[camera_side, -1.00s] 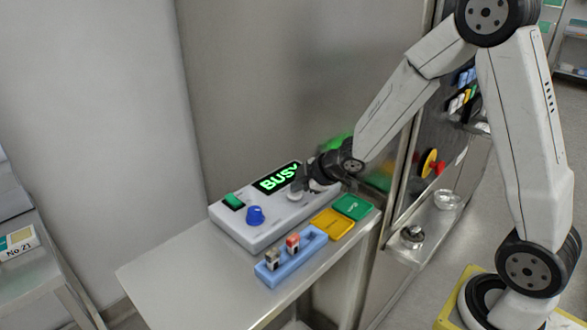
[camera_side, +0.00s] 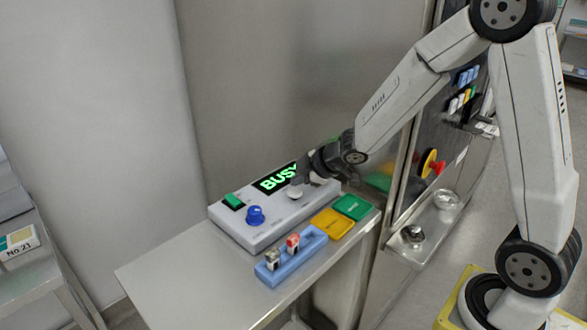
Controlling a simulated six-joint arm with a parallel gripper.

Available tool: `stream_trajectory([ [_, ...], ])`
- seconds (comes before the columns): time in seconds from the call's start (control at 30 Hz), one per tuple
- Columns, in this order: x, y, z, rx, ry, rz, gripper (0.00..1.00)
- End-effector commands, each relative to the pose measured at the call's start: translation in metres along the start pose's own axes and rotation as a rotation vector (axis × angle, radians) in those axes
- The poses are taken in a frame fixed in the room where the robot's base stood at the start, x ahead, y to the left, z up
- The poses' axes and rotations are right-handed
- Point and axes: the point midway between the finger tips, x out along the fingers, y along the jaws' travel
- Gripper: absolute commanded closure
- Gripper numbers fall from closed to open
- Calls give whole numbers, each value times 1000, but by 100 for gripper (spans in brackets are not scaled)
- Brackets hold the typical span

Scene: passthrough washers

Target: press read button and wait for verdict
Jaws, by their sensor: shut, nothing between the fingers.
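The reader box (camera_side: 270,226) is light grey and sits on the steel table. Its dark display (camera_side: 273,179) shows green letters reading "BUSY", with the last letter partly covered by my gripper. A round pale button (camera_side: 295,192) shows on the box top just below the display. A blue knob (camera_side: 255,215) and a green rocker switch (camera_side: 233,201) are to its left. My gripper (camera_side: 301,180) is shut and empty, with its tip close above the pale button. I cannot tell whether it touches the button.
A blue rack (camera_side: 285,265) with two small capped pieces stands in front of the box. A yellow tray (camera_side: 333,224) and a green tray (camera_side: 352,207) lie to the right. A steel frame (camera_side: 408,170) stands close by my arm. The table's left front (camera_side: 190,285) is clear.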

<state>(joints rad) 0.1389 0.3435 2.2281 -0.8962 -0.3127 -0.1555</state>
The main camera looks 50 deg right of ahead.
Motion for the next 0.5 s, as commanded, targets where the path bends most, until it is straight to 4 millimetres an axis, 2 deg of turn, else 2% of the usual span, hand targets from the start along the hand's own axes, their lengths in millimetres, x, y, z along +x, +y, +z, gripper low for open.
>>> stream_trajectory([
  [0.27,-3,2,-3,-2,2,1,100],
  [0.5,-14,10,-11,-2,3,1,100],
])
